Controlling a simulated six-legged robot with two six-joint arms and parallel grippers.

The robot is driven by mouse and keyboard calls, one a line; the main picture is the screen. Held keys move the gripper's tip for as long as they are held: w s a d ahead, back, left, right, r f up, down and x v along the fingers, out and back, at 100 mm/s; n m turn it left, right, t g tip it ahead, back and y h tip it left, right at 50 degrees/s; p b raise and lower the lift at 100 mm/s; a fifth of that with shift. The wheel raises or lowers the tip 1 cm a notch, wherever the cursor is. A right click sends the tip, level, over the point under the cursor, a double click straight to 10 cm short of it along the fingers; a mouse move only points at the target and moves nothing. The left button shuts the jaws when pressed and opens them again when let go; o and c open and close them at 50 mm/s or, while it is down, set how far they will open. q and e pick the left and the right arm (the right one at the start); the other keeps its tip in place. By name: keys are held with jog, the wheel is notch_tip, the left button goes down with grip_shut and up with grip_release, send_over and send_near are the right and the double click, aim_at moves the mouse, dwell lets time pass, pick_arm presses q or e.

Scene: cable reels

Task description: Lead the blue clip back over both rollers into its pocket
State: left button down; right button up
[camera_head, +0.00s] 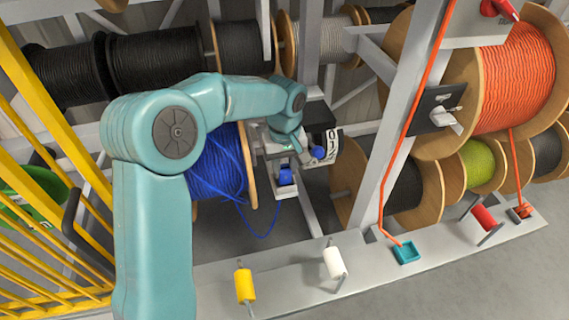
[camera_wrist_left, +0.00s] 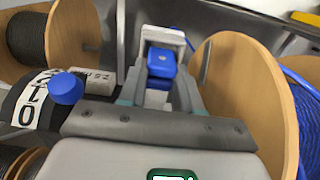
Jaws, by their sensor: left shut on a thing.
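The blue clip (camera_head: 285,174) is between the fingers of my left gripper (camera_head: 284,184), which is shut on it. In the left wrist view the clip (camera_wrist_left: 162,62) sits between the pale fingertips (camera_wrist_left: 163,75). A blue cable (camera_head: 262,237) sags from the blue reel (camera_head: 216,165) and rises to the clip. The yellow roller (camera_head: 245,286) and white roller (camera_head: 335,264) stand on the grey ledge below, apart from the cable. I cannot tell which pocket is the clip's. My right gripper is not in view.
A post (camera_head: 400,130) stands right of my gripper, near a dark numbered unit with a blue knob (camera_head: 318,153). The blue reel's wooden flange (camera_wrist_left: 240,90) is close at right in the wrist view. Yellow railings (camera_head: 50,120) are at left. A red roller (camera_head: 484,217) is farther right.

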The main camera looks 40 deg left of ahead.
pick_arm(q)
jog(key=shift+f, duration=0.5)
jog(key=c, duration=0.7)
grip_release()
jog(key=shift+r, duration=0.1)
notch_tip(320, 180, up, 16)
jog(key=shift+r, duration=0.15)
jog(key=shift+s, duration=0.15)
